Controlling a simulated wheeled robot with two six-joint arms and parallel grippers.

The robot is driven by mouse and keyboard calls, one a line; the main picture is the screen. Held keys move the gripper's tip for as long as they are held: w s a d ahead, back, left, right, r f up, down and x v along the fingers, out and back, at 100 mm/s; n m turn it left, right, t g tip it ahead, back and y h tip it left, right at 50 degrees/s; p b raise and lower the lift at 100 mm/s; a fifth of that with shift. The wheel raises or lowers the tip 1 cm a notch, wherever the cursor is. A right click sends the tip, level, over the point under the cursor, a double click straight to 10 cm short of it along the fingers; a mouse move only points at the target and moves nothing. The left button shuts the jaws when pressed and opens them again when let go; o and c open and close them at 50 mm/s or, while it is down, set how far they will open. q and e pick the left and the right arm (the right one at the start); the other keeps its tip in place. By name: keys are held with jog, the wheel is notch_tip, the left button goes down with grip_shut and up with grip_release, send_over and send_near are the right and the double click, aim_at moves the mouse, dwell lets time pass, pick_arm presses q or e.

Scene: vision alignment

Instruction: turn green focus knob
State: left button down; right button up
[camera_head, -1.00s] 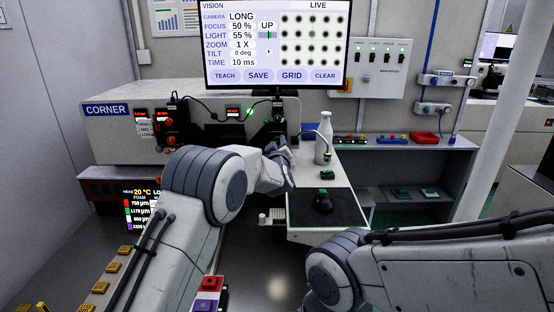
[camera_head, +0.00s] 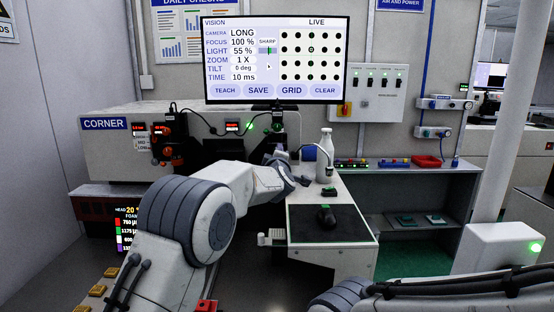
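The monitor (camera_head: 275,60) reads FOCUS 100 % and SHARP, with crisp dots in the LIVE panel. My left arm reaches in from the lower left. Its gripper (camera_head: 283,162) is small and dark beside the machine, left of the white bottle (camera_head: 325,157); its finger opening is not clear. I cannot pick out the green focus knob for certain; the gripper and arm cover part of the machine front there. A small green light (camera_head: 250,125) glows on the machine (camera_head: 105,150). My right arm crosses the bottom right, with its gripper out of view.
A side bench (camera_head: 400,172) carries a red tray (camera_head: 427,161) and small parts. A white box (camera_head: 500,245) with a green light stands at the right. A pale post (camera_head: 497,130) rises behind it.

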dwell(0.4)
pick_arm(q)
jog(key=c, duration=0.5)
grip_release()
jog(key=shift+s, duration=0.1)
jog(key=s+b, duration=0.3)
jog(key=s, duration=0.7)
jog(key=shift+s, duration=0.15)
